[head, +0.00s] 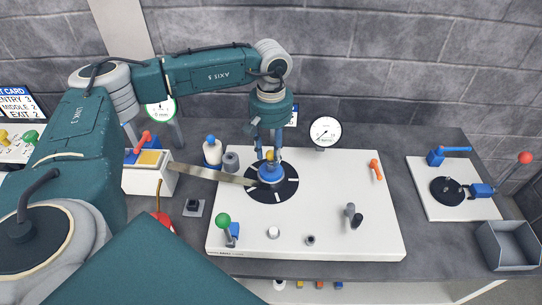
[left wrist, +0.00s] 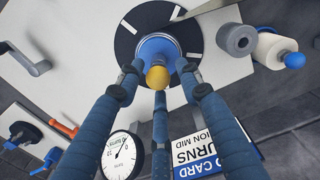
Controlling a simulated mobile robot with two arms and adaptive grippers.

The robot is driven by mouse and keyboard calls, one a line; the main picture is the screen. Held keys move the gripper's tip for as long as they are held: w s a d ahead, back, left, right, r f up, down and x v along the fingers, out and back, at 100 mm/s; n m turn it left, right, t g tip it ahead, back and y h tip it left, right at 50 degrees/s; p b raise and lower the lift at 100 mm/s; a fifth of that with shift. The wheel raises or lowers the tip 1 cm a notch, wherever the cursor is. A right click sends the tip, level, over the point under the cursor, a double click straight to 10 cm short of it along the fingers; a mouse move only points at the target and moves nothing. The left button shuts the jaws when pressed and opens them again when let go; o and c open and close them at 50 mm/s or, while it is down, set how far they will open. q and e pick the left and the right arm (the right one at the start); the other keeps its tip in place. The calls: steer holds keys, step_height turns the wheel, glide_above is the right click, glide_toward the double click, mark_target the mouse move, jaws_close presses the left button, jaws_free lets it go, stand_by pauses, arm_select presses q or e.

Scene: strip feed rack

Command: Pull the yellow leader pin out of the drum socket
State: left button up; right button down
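The yellow leader pin (head: 270,155) stands at the middle of the blue drum hub (head: 271,174). Its round yellow knob (left wrist: 158,77) shows clearly in the left wrist view, in front of the blue hub (left wrist: 157,46). The hub sits on a black disc with white marks (head: 286,188). My left gripper (head: 267,154) points down over the drum. Its blue fingers are spread around the knob, with visible gaps at the sides, so it is open. My right gripper is not in view.
A metal strip (head: 210,174) runs from the left onto the disc. The white panel (head: 330,240) also bears a green-knobbed lever (head: 223,220), an orange handle (head: 376,169) and grey posts (head: 354,215). A dial gauge (head: 325,132) and a white spool (head: 212,152) stand behind.

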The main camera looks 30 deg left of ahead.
arm_select(q)
jaws_close()
steer(key=shift+r, duration=0.25)
